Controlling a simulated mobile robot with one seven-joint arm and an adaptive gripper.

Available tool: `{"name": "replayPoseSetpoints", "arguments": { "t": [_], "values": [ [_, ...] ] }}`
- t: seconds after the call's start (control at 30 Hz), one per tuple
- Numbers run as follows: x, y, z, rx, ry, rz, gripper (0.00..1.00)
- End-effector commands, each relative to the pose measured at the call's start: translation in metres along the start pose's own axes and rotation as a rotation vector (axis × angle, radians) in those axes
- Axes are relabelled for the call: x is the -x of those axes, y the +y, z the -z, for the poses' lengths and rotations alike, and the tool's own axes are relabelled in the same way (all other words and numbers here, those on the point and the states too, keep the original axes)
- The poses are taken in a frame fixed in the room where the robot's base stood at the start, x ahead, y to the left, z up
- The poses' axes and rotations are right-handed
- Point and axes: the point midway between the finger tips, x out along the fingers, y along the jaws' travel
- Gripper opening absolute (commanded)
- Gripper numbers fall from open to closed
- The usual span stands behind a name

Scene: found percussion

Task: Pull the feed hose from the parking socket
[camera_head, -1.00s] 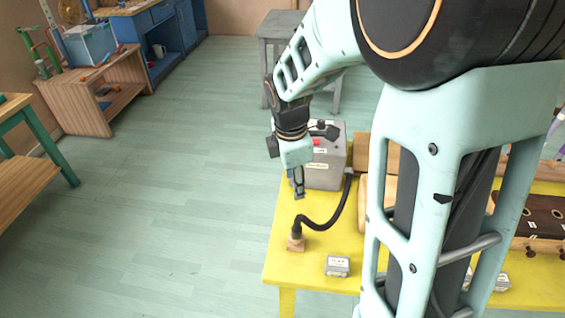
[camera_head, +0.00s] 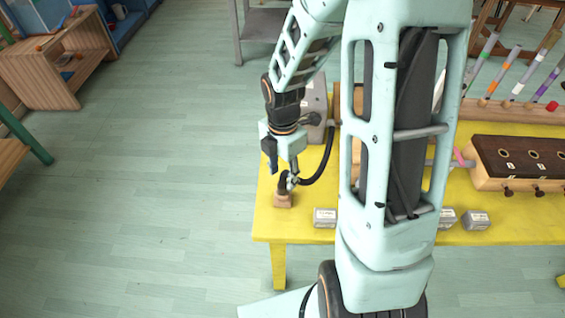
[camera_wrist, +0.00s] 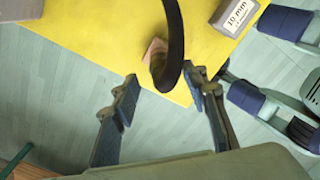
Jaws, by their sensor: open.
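The black feed hose (camera_head: 322,170) curves down from the grey box (camera_head: 315,105) to the wooden parking socket (camera_head: 283,200) near the left front corner of the yellow table. In the wrist view the hose (camera_wrist: 175,45) arches over the wooden socket (camera_wrist: 155,50), and its end appears seated there. My gripper (camera_head: 288,183) is right at the hose end above the socket. In the wrist view my gripper (camera_wrist: 162,92) is open, with one finger on each side of the hose's line. The hose is not clamped. Contact with the fingers cannot be told.
A small grey block (camera_head: 325,217) stands right of the socket; it shows labelled "10 mm" in the wrist view (camera_wrist: 235,15). More grey blocks (camera_head: 475,220) and a wooden instrument with dark holes (camera_head: 520,160) lie further right. Floor left of the table (camera_head: 150,200) is clear.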

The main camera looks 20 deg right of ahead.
Motion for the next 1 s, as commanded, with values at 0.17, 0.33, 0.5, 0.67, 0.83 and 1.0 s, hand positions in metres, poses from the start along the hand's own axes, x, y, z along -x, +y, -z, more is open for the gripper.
{"name": "replayPoseSetpoints", "arguments": {
  "t": [0.17,0.33,0.5,0.67,0.83,1.0],
  "values": [
    [-0.026,-0.001,0.001,0.000,0.001,0.003,0.41],
    [-0.037,-0.001,0.000,0.000,0.000,0.001,0.41],
    [-0.038,0.000,0.000,-0.001,0.000,0.000,0.41],
    [-0.038,0.000,0.000,-0.001,-0.001,0.000,0.38],
    [-0.038,0.000,0.000,-0.001,-0.001,0.000,0.19],
    [-0.038,0.000,0.000,-0.001,-0.001,0.000,0.00]
  ]
}}
